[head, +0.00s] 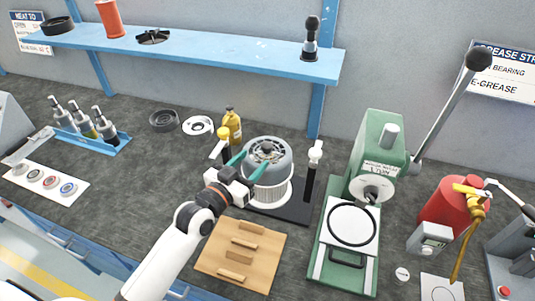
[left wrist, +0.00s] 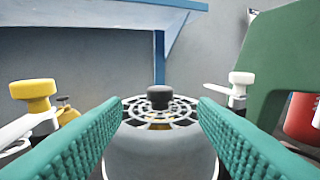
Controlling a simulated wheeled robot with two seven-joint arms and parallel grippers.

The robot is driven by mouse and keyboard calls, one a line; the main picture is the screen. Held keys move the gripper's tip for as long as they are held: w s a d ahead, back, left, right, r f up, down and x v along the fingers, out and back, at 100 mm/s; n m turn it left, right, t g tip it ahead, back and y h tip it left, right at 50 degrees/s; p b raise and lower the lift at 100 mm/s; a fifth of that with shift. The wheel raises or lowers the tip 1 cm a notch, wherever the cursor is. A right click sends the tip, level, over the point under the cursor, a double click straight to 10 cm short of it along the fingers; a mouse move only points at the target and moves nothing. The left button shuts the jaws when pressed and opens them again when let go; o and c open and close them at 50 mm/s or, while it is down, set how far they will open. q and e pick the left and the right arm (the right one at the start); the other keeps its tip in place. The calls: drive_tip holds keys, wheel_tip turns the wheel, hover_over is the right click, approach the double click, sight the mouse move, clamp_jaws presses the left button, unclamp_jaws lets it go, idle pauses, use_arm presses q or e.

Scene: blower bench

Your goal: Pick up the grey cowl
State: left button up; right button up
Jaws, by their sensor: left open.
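The grey cowl (head: 271,176) is a rounded grey cover with a vented top and a dark knob. It sits on a white ribbed cylinder (head: 268,194) on a dark base plate. My left gripper (head: 255,160) is open, with its teal fingers at the near upper part of the cowl. In the left wrist view the cowl (left wrist: 160,155) stands upright between and beyond the two fingers (left wrist: 158,105). I cannot tell whether the fingers touch it. My right gripper is not in view.
A yellow-topped clamp (head: 223,147) and a white-topped clamp (head: 314,160) flank the cowl. A yellow bottle (head: 232,125) stands behind left. The green press (head: 377,150) is at right, a wooden block tray (head: 213,262) in front. A blue shelf (head: 215,50) hangs above the back.

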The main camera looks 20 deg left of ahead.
sight(263, 149)
use_arm(q)
drive_tip(key=x, duration=0.5)
drive_tip(key=shift+w+d+p, duration=0.1)
drive_tip(key=shift+w+p, duration=0.05)
drive_tip(key=shift+p, duration=0.2)
drive_tip(key=c, duration=1.1)
drive_tip(key=shift+r, duration=0.1)
drive_tip(key=shift+c, duration=0.2)
